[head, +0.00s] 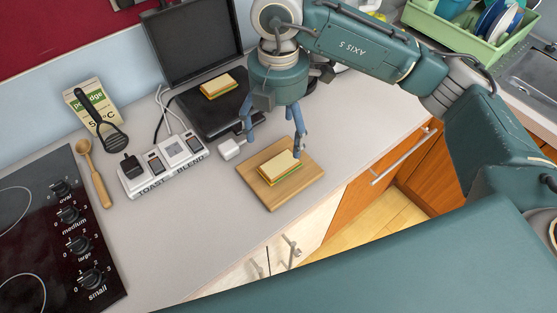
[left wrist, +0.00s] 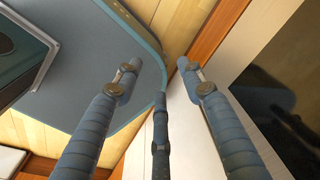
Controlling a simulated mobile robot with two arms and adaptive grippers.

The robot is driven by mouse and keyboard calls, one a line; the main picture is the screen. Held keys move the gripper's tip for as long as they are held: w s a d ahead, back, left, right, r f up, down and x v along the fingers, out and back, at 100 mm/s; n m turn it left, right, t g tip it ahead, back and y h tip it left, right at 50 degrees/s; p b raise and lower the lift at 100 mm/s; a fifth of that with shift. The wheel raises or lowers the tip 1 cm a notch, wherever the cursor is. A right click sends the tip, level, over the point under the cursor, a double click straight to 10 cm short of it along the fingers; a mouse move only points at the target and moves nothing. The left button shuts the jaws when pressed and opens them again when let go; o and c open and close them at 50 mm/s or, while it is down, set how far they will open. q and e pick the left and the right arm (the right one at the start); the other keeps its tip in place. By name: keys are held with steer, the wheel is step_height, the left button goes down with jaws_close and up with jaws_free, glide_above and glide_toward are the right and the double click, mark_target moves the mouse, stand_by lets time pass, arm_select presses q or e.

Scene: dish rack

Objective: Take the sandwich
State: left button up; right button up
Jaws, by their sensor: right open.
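One sandwich (head: 280,169) lies on a wooden board (head: 270,203) near the counter's front edge. A second sandwich (head: 218,85) lies on the black open sandwich maker (head: 207,125) farther back. My right gripper (head: 272,145) is open and empty, pointing down, with its fingers just behind and above the board. One finger overlaps the right edge of the near sandwich in the picture; I cannot tell if it touches. My left gripper (left wrist: 160,78) shows only in the left wrist view, open and empty, with no sandwich in that view.
A hob (head: 50,235) is at far left. A green dish rack (head: 460,35) stands at the upper right. The counter around the board is mostly clear.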

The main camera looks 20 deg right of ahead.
steer(key=p, duration=0.1)
glide_above(277, 161)
steer(key=f, duration=0.4)
steer(key=shift+d+f, duration=0.2)
steer(key=shift+f, duration=0.05)
step_height(277, 161, down, 5)
steer(key=p, duration=0.2)
steer(key=shift+a+p, duration=0.15)
steer(key=shift+p, duration=0.25)
steer(key=shift+f, duration=0.25)
steer(key=c, duration=1.3)
